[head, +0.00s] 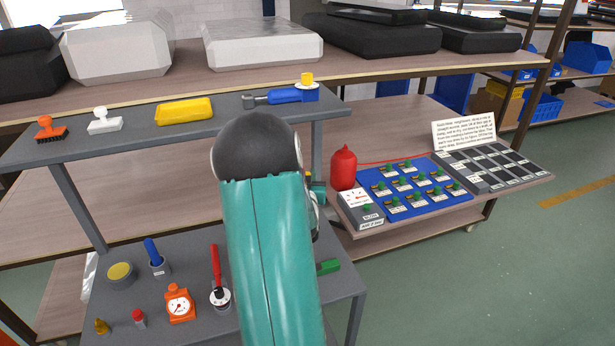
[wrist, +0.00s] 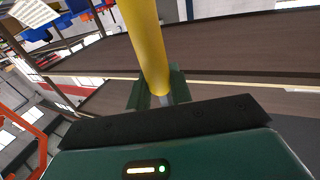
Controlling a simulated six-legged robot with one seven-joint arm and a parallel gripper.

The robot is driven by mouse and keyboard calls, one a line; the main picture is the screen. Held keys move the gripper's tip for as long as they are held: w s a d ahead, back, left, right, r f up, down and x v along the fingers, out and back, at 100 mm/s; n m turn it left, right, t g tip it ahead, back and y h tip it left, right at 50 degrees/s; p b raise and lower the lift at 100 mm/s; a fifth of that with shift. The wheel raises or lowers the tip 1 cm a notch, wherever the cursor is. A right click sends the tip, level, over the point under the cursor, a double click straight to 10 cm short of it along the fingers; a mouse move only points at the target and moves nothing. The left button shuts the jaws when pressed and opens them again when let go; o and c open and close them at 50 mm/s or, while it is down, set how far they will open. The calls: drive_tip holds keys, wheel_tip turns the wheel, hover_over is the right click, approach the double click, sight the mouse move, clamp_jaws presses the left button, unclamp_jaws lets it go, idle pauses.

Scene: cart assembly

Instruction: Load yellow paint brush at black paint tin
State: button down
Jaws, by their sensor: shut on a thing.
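In the wrist view, my gripper (wrist: 157,92) is shut on a yellow handle, taken as the yellow paint brush (wrist: 143,40). The handle runs up from between the green fingers and out of the top of the picture. The brush's bristles are not seen. In the head view my teal arm covers the middle and hides most of my gripper. I cannot make out a black paint tin in either view; it may be behind my arm. A dark round tin with a yellow top (head: 121,273) stands on the lower cart shelf at the left.
The upper shelf holds a yellow tray (head: 184,112). A red bottle (head: 344,168) and a blue panel (head: 418,190) are right of my arm.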

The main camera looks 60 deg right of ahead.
drive_tip(key=shift+w+d+f, duration=0.1)
drive_tip(key=shift+d+f, duration=0.15)
drive_tip(key=shift+f, duration=0.55)
drive_tip(key=f, duration=0.3)
drive_tip(key=shift+a+f, duration=0.2)
drive_tip(key=shift+a, duration=0.05)
drive_tip(key=shift+d+f, duration=0.1)
drive_tip(key=shift+f, duration=0.5)
drive_tip(key=shift+f, duration=0.55)
idle(0.3)
drive_tip(key=shift+r, duration=3.55)
